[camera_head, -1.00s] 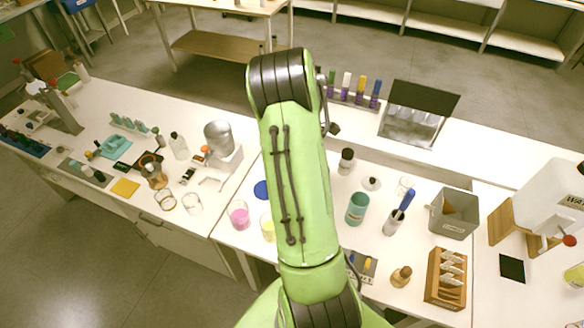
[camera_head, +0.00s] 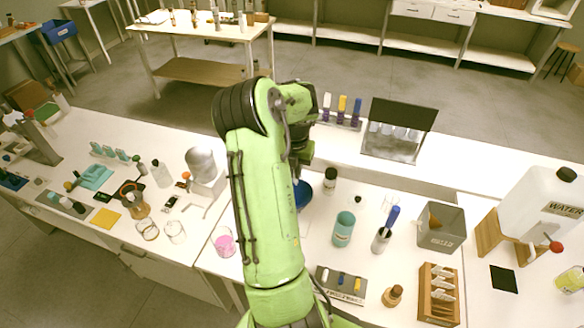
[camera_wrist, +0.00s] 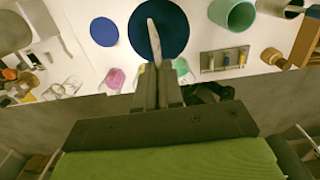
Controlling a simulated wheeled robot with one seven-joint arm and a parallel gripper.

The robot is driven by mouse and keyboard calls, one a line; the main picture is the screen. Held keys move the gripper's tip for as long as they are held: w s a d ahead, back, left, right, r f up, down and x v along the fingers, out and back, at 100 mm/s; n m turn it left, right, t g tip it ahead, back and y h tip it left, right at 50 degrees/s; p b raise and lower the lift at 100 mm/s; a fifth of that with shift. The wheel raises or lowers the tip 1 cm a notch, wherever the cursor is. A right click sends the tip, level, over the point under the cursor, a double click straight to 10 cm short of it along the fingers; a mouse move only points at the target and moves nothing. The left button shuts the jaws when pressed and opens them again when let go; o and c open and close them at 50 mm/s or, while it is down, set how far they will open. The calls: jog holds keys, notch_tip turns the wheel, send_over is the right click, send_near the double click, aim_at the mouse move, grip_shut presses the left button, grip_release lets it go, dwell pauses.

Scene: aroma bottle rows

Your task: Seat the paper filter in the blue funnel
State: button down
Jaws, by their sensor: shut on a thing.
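My gripper (camera_wrist: 158,68) is shut on a thin white piece, which looks like the paper filter (camera_wrist: 153,40) seen edge-on in the wrist view. It sticks out past the fingertips and overlaps the round dark blue funnel (camera_wrist: 172,28). I cannot tell whether the filter is inside the funnel or above it. In the head view, part of a blue rim, likely the funnel (camera_head: 304,194), shows beside my arm. My arm hides the fingers and filter there.
A flat blue disc (camera_wrist: 104,31) lies left of the funnel in the wrist view. A teal cup (camera_head: 343,229), a pink beaker (camera_head: 224,243) and a grey bin (camera_head: 440,228) stand nearby. A small rack (camera_head: 341,284) lies in front.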

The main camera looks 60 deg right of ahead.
notch_tip(320, 180, down, 11)
jog(key=b, duration=0.6)
jog(key=shift+f+b, duration=0.1)
jog(key=shift+b, duration=0.25)
jog(key=c, duration=1.2)
grip_release()
jog(key=r, duration=0.5)
jog(key=r+p, duration=0.1)
jog(key=r, duration=1)
jog(key=shift+a, duration=0.3)
jog(key=shift+a, duration=0.1)
